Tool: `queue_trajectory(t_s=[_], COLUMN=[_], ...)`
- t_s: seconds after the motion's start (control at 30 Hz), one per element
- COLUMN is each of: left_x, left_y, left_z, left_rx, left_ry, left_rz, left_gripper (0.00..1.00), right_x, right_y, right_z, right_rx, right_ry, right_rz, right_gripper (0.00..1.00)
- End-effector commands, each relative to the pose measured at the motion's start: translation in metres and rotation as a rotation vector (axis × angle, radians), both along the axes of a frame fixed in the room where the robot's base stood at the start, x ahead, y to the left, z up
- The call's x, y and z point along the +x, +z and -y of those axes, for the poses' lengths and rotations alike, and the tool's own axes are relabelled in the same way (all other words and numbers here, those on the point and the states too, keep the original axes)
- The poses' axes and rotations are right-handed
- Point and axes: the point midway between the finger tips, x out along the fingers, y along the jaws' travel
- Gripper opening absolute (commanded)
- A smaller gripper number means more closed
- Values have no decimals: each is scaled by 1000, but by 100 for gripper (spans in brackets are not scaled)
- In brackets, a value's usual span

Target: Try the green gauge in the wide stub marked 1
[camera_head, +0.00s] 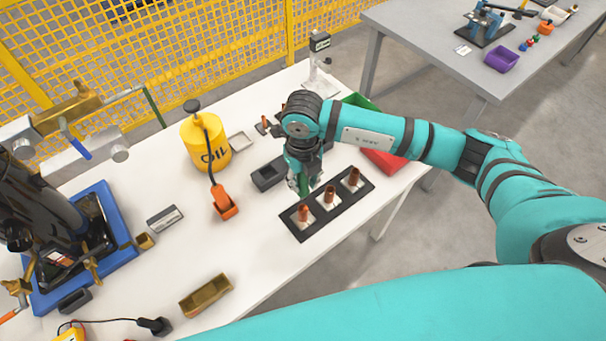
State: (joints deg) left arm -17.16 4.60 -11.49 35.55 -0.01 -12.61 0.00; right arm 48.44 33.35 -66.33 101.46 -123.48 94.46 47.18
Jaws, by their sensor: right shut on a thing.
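A black rack (296,233) on the white table holds three copper stubs in a slanting row: a near-left stub (304,213), a middle stub (330,195) and a far-right stub (352,178). Their markings are too small to read, so I cannot tell which is marked 1. My right gripper (304,184) points down at the rack's left end, above and just behind the near-left stub. It is shut on the green gauge (304,190), of which only a small part shows between the fingers. I cannot tell whether the gauge touches a stub. My left gripper is out of view.
A dark block (268,174) lies left of my right gripper. A red bin (384,160) is behind the rack, partly under my arm. The table's front edge is close to the rack.

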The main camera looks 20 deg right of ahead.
Motion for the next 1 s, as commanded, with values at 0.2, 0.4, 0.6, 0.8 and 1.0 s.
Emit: queue_trajectory(t_s=[0.2,0.4,0.6,0.8,1.0], left_x=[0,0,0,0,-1], left_y=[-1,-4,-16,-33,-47], left_z=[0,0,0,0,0], left_rx=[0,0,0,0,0], left_ry=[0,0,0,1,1], left_rz=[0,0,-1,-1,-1], left_gripper=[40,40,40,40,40], right_x=[0,1,0,0,1], right_y=[0,-1,-13,-32,-47], right_z=[0,0,0,0,0], right_rx=[0,0,0,0,0], right_ry=[0,2,2,2,2], right_rz=[1,2,1,1,1], right_gripper=[0,0,0,0,0])
